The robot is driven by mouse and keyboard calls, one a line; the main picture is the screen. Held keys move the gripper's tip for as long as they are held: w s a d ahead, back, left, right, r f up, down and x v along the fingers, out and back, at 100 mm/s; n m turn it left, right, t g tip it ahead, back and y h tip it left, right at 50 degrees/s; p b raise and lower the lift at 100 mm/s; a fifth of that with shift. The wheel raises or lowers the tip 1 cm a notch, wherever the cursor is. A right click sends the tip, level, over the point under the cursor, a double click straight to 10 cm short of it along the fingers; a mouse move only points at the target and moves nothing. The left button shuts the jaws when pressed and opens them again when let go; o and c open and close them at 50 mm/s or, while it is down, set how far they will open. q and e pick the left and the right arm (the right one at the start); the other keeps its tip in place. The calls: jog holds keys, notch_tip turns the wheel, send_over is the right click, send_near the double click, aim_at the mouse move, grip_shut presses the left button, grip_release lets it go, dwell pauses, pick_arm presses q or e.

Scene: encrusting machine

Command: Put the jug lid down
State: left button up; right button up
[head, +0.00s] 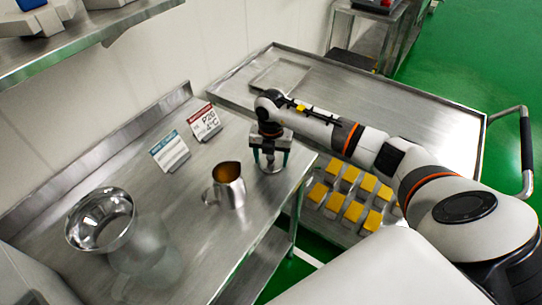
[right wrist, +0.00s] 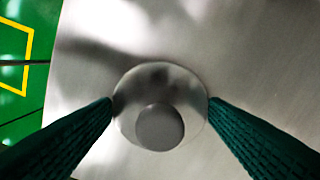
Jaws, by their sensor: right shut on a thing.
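The jug lid (right wrist: 186,84) is a round steel disc with a grey knob (right wrist: 160,128). My right gripper (right wrist: 161,101) is shut on it, with one green finger at each side of the rim. In the head view my right gripper (head: 270,158) points down over the right end of the steel table, and the lid (head: 271,168) shows between its fingers, at or just above the tabletop; I cannot tell if it touches. The steel jug (head: 230,194) stands upright and uncovered to the left, with something amber-brown inside. My left gripper is not in view.
Two sign cards, blue-topped (head: 169,151) and red-topped (head: 204,122), stand behind the jug. A steel bowl-shaped hopper (head: 100,220) is at the left. A steel cart (head: 440,120) stands at the right, with several yellow blocks (head: 333,167) below. Tabletop around the jug is clear.

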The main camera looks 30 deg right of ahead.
jog(key=o, duration=0.5)
jog(key=shift+f, duration=0.15)
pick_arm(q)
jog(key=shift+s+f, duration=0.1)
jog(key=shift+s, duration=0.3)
pick_arm(e)
jog(key=o, duration=0.5)
jog(key=shift+c, duration=0.2)
jog(key=shift+r, duration=0.35)
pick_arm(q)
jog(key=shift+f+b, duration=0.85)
pick_arm(e)
notch_tip(320, 180, up, 12)
jog(key=shift+f, duration=0.15)
